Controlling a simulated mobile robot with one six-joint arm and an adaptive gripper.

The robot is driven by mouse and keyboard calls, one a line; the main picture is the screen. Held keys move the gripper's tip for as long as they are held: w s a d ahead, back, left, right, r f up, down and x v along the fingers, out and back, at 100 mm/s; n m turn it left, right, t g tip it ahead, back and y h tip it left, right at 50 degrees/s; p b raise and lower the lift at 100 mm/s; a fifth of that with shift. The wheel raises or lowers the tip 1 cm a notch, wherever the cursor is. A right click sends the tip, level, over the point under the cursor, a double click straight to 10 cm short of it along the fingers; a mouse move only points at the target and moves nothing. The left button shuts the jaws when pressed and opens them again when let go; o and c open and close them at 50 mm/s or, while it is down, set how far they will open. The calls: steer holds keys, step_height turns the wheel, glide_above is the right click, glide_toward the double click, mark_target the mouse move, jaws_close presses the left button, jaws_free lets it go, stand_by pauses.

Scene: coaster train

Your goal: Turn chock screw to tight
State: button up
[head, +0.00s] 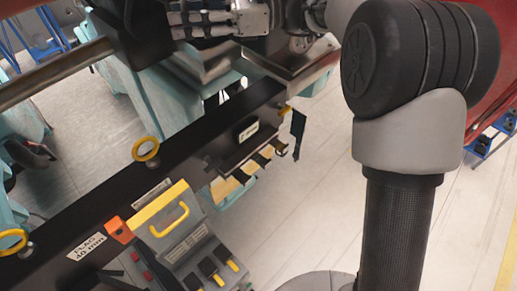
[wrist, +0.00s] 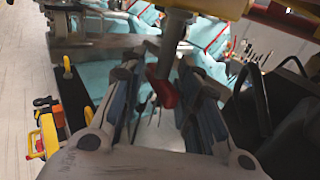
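In the wrist view, a grey rod (wrist: 173,45) hangs below a yellow part at the top edge. A dark red piece (wrist: 162,93) sits at its lower end; I cannot tell for sure whether this is the chock screw. My gripper (wrist: 160,76) is open, with its two fingers on either side of the red piece and visible gaps between. Whether the red piece is at fingertip depth is unclear. In the head view my gripper (head: 190,18) is at the top edge, pointing left, partly cut off. No red piece shows there beside it.
A long black beam (head: 105,185) with yellow rings (head: 146,149) runs diagonally below my gripper. A grey box with a yellow handle (head: 170,218) stands at its near side, beside an orange block (head: 116,229). Pale floor (head: 290,215) is open to the right.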

steer(key=m+t+b, duration=0.1)
steer(key=t+b, duration=0.1)
steer(key=m+t+b, duration=0.2)
steer(key=t+b, duration=0.1)
steer(key=m+t+b, duration=0.1)
steer(key=t+b, duration=0.1)
steer(key=shift+s+f+m+t+b, duration=0.15)
steer(key=shift+f+m+t+b, duration=0.15)
steer(key=shift+m, duration=0.1)
steer(key=m+t+h+b, duration=0.2)
steer(key=t, duration=0.2)
steer(key=m+t+h+b, duration=0.1)
steer(key=m+t+b, duration=0.2)
steer(key=shift+a+r+m+t+h+b, duration=0.1)
steer(key=shift+r+m+t+h+b, duration=0.1)
steer(key=shift+m+t+h+b, duration=0.15)
steer(key=v, duration=1.7)
steer(key=s+f+n+g+h+b, duration=0.1)
steer(key=s+f+n+b, duration=0.1)
steer(key=f, duration=0.5)
steer(key=s+d+f+n+g+h+b, duration=0.1)
steer(key=f+n+b, duration=0.3)
steer(key=f, duration=0.4)
steer(key=s+f+n+g+h+b, duration=0.1)
steer(key=s+f+n+h+b, duration=0.1)
steer(key=f, duration=0.6)
steer(key=shift+s+d+f+n+g+b, duration=0.25)
steer(key=shift+s+d+n+g+b, duration=0.1)
steer(key=shift+n+b, duration=0.45)
